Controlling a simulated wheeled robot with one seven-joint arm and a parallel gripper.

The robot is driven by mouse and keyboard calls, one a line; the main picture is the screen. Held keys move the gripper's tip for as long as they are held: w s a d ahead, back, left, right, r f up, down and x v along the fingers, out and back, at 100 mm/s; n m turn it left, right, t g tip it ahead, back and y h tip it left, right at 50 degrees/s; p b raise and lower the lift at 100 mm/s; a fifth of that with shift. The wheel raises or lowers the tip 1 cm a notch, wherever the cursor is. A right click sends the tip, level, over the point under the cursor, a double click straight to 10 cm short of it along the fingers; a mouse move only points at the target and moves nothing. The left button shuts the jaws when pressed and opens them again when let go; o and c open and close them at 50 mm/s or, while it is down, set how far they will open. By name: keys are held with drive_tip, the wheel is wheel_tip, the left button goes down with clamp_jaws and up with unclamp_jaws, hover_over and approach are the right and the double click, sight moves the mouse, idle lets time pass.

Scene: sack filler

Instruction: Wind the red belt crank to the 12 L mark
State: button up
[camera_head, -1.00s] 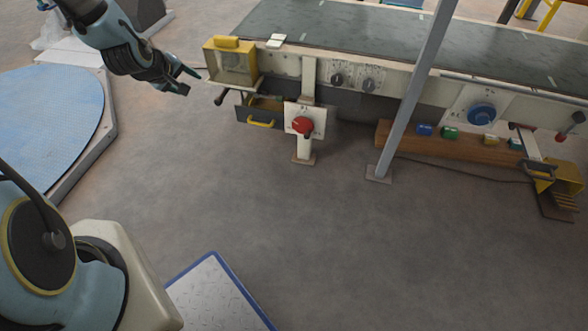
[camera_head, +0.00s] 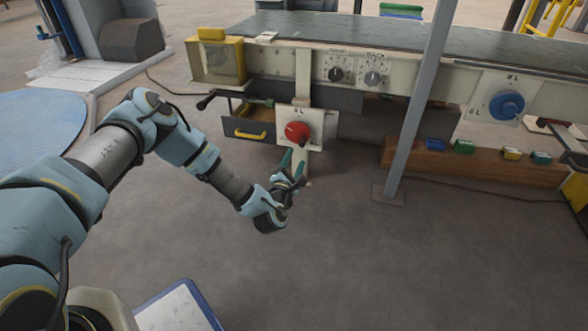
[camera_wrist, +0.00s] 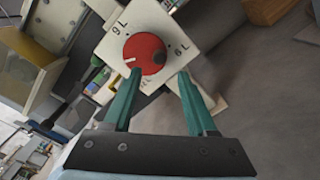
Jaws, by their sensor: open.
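The red knob (camera_head: 297,132) is round and sits on a white plate (camera_head: 322,122) on a post below the conveyor's front edge. In the wrist view the red knob (camera_wrist: 146,53) has a white pointer aimed to the picture's left. A 9 L mark (camera_wrist: 120,27) is at the plate's upper left and a 6 L mark (camera_wrist: 182,48) at its right. Another mark below the knob is partly hidden by a finger. My gripper (camera_head: 293,160) is open, just below and in front of the knob. In the wrist view my gripper's fingertips (camera_wrist: 160,72) reach its lower edge; contact cannot be told.
A grey upright post (camera_head: 413,105) stands right of the knob. A blue knob (camera_head: 506,105) is further right, above a wooden beam (camera_head: 400,153) with several coloured blocks. A drawer with a yellow handle (camera_head: 250,134) and a black-gripped lever (camera_head: 206,101) are left. The floor in front is clear.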

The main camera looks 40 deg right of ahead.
sight(301, 146)
drive_tip(key=b+x, duration=0.4)
drive_tip(key=x, duration=0.4)
drive_tip(key=shift+w+d, duration=0.1)
drive_tip(key=shift+d, duration=0.05)
drive_tip(key=shift+w+d+r+b, duration=0.1)
drive_tip(key=shift+w+d+b, duration=0.15)
drive_tip(key=shift+d+b, duration=0.2)
drive_tip(key=shift+r, duration=0.1)
drive_tip(key=shift+w, duration=0.1)
drive_tip(key=shift+d+r, duration=0.1)
clamp_jaws()
drive_tip(key=shift+d, duration=0.15)
idle(0.8)
